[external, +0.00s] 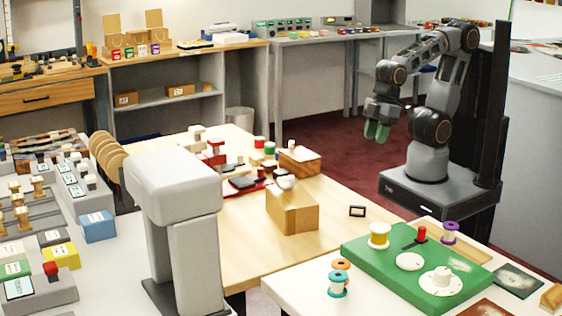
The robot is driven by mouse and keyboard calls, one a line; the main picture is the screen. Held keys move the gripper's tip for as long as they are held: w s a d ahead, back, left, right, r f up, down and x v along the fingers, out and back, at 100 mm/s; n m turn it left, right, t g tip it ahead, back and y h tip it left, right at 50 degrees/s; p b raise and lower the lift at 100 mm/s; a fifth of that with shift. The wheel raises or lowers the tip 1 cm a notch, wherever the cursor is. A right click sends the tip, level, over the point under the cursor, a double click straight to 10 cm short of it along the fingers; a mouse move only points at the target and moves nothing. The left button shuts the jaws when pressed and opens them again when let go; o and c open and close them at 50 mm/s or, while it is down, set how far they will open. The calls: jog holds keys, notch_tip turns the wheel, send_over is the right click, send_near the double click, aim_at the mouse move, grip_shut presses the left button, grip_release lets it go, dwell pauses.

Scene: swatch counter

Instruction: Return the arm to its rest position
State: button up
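My arm stands on its dark base at the right of the external view, bent over at the top with its forearm reaching left. My gripper (377,131) hangs at the arm's end and points down, with green fingertips. The two fingertips show a small gap between them, and nothing shows in the grip. The gripper is above the dark red floor, beyond the table edge, and touches nothing.
A wooden table (333,205) with a wooden box (292,211) lies left of my base. In front, a white table holds a green board (383,265) with spools. A grey counter (330,38) stands behind. Open red floor (330,148) lies below the gripper.

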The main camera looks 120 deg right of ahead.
jog(key=shift+s+m, duration=0.15)
jog(key=shift+m, duration=0.15)
notch_tip(320, 180, up, 4)
jog(key=p, duration=0.4)
jog(key=shift+r, duration=0.2)
dwell(0.6)
